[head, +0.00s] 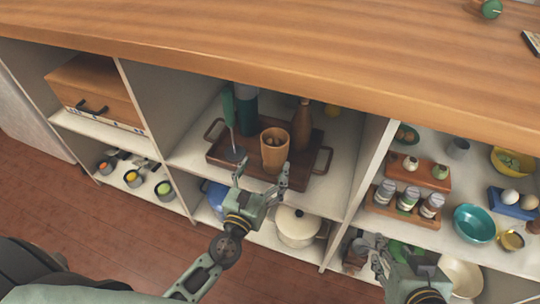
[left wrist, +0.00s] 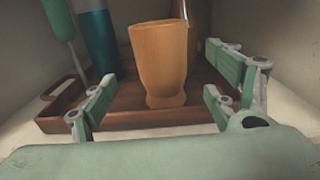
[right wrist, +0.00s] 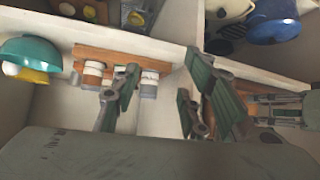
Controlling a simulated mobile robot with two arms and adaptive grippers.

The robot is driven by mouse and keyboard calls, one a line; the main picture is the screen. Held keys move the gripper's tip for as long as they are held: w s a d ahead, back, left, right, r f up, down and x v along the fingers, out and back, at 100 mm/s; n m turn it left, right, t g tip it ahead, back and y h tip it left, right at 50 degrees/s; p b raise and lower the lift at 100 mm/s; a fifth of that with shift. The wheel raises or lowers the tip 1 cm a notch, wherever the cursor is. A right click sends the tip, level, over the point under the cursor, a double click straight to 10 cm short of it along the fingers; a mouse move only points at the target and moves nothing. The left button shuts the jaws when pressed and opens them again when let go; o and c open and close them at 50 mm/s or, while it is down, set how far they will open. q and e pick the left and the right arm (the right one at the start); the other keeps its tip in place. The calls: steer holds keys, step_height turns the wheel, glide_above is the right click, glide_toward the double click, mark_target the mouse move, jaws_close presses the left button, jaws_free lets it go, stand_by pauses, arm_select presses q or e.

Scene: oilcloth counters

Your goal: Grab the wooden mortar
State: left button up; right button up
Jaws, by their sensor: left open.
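The wooden mortar (head: 274,152) is a light-brown footed cup standing upright on a dark wooden tray (head: 219,152) in the middle upper shelf compartment. It also shows in the left wrist view (left wrist: 160,60), between and beyond the fingers. My left gripper (head: 262,178) is open and empty just in front of the mortar, its fingers apart from it. In the left wrist view the left gripper (left wrist: 160,95) faces the mortar squarely. My right gripper (head: 376,254) is at the lower right, before the right shelves. In the right wrist view the right gripper (right wrist: 160,95) has its fingers spread, with nothing between them.
On the tray stand a teal bottle (head: 246,110) and a green-handled utensil (head: 229,118) left of the mortar, and a wooden bottle-shaped item (head: 302,122) behind right. The wooden counter (head: 270,50) overhangs above. A cream pot (head: 296,228) sits on the shelf below.

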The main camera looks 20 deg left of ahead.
mark_target(278, 142)
arm_select(q)
steer(key=w, duration=0.7)
steer(key=shift+w+d, duration=0.2)
steer(key=shift+w, duration=0.1)
steer(key=shift+c, duration=0.6)
steer(key=c, duration=1.4)
